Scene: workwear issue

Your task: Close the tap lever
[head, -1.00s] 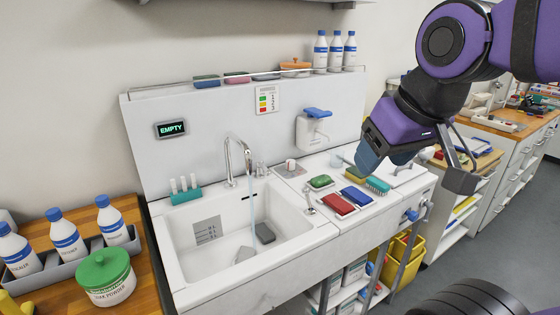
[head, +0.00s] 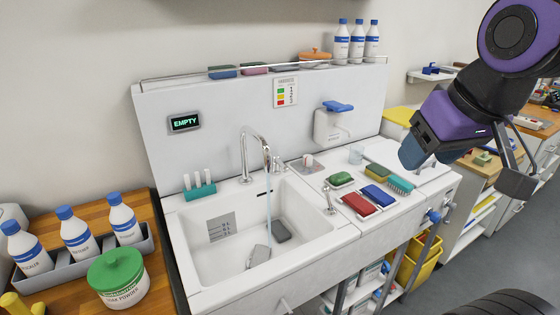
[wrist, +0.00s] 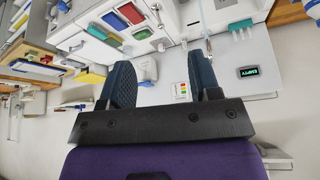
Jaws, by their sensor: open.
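The chrome tap (head: 244,158) arches over the white sink (head: 183,262), and a thin stream of water (head: 268,205) runs from its spout into the basin. Small metal fittings (head: 278,163) stand just right of the tap; another upright fitting (head: 327,197) stands at the sink's right rim. I cannot tell for sure which is the lever. My gripper (head: 412,153) is in the air right of the sink, well away from the tap, touching nothing. In the wrist view its two dark fingers (wrist: 160,68) are apart with nothing between them.
Red and blue pads (head: 358,204), a green sponge (head: 340,179) and a teal brush (head: 400,185) lie on the right counter. A soap dispenser (head: 330,125) and an "EMPTY" display (head: 185,123) are on the back panel. Bottles (head: 74,230) and a green-lidded tub (head: 116,272) stand left.

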